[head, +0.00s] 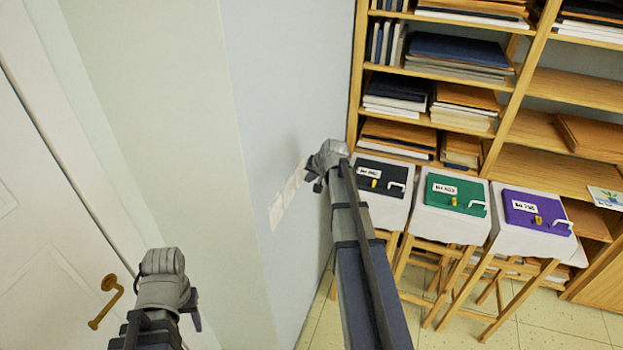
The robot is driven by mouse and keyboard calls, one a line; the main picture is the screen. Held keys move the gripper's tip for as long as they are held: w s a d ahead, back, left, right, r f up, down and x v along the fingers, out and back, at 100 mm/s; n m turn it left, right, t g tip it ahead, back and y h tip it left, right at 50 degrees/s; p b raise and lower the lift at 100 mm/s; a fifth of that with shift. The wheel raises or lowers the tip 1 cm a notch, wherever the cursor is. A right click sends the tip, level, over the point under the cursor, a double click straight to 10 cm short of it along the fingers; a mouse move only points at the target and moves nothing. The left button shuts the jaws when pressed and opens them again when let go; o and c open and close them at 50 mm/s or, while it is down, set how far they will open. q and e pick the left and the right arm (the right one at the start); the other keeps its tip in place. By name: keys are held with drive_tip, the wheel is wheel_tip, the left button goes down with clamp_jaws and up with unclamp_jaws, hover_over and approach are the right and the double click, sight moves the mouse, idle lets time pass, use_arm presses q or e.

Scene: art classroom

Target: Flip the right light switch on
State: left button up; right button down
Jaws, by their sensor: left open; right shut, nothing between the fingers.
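A row of white switch plates (289,189) is on the pale blue wall, running from lower left to upper right. The rightmost plate (299,172) is right beside my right gripper (316,183), which is shut and empty with its dark fingertips close to the wall. I cannot tell whether the fingertips touch the plate, nor whether any switch is on or off. The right arm reaches up from the bottom of the head view. My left gripper (194,312) is open at the lower left, well away from the plates; its fingers are partly hidden by its own wrist.
A white door with a brass handle (107,301) is at the left. Wooden shelves (514,85) with boards and books stand at the right. Stools with white tops carry black, green and purple portfolios (455,195). The tiled floor shows below.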

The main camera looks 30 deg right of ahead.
drive_tip(key=shift+w+a, duration=0.15)
drive_tip(key=shift+w, duration=0.1)
